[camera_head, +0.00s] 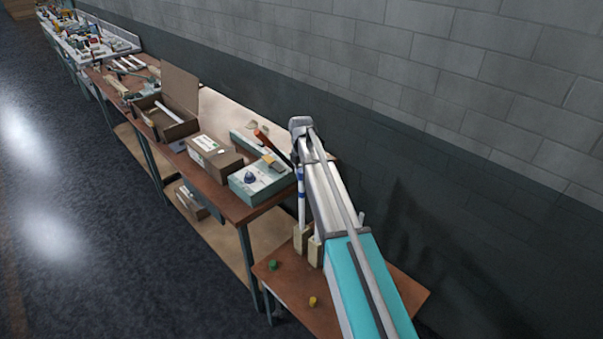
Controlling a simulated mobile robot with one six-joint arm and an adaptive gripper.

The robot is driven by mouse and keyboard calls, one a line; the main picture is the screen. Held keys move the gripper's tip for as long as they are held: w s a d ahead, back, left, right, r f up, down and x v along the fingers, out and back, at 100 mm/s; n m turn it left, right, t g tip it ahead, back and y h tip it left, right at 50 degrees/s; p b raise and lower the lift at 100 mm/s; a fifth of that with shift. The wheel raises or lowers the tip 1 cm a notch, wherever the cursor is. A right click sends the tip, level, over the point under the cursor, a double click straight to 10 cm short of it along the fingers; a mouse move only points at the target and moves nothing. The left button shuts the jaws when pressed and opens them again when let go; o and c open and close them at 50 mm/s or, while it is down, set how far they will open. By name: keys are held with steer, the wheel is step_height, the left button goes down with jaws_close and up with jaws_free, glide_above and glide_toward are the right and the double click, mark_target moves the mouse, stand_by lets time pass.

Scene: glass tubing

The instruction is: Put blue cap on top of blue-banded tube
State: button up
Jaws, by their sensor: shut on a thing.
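The blue-banded tube (301,210) is a white tube with blue marks, standing upright in a pale wooden block (300,240) on the small brown table. My gripper (297,162) is at the tube's upper end, beneath the bent end of my arm. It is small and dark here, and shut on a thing. That thing looks like the blue cap, with a bit of blue (300,176) showing just under the fingers. I cannot tell whether the cap touches the tube's top. No blue cap shows on the table.
A green cap (273,265) and a yellow cap (312,301) lie on the small table (290,282). A second wooden block (315,252) stands beside the first, partly behind my arm. Boxes (214,156) crowd the workbench to the left. A grey wall runs along the right.

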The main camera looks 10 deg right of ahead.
steer(key=shift+f+b, duration=0.3)
steer(key=shift+f, duration=0.1)
stand_by(0.5)
steer(key=o, duration=0.8)
steer(key=shift+o, duration=0.8)
steer(key=shift+r, duration=0.15)
steer(key=shift+r+p, duration=3.9)
steer(key=shift+p, duration=0.15)
